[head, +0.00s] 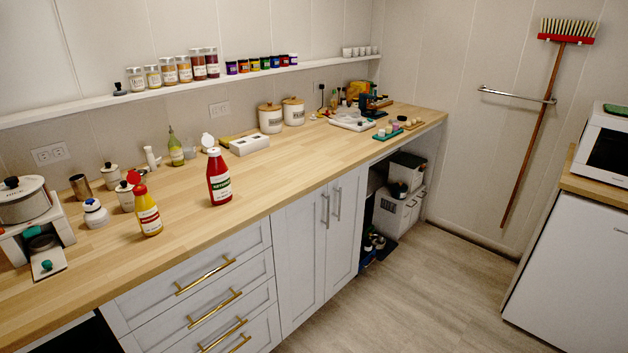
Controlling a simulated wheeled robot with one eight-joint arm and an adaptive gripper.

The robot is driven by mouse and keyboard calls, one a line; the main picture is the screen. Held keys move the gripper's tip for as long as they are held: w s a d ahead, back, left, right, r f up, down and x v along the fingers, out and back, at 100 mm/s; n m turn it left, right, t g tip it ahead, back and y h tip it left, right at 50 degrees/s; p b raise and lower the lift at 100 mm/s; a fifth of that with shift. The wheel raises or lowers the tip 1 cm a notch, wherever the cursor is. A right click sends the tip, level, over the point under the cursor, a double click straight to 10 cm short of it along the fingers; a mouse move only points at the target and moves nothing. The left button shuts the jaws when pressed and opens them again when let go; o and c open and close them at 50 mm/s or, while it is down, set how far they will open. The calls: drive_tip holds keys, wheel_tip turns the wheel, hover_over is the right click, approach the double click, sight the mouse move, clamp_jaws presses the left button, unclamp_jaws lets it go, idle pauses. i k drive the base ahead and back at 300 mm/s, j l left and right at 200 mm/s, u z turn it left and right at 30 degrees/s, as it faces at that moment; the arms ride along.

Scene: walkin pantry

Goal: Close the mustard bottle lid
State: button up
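The mustard bottle (149,222) stands upright on the wooden counter near its front edge, in the left part of the head view. My gripper is not in view.
A red bottle (219,184) with a raised white lid stands to the right of the mustard. White jars (96,214), (126,196) stand close on its left. A pot (24,199) is at far left. The wooden counter (290,178) is clear right of the red bottle.

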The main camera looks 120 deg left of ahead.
sight(132, 178)
drive_tip(key=u, duration=4.5)
drive_tip(key=i+j+u, duration=0.15)
drive_tip(key=i+j+z, duration=0.1)
drive_tip(key=i+j, duration=0.15)
drive_tip(key=i, duration=0.15)
drive_tip(key=i+j+z, duration=0.1)
drive_tip(key=i+j, duration=0.15)
drive_tip(key=i, duration=0.1)
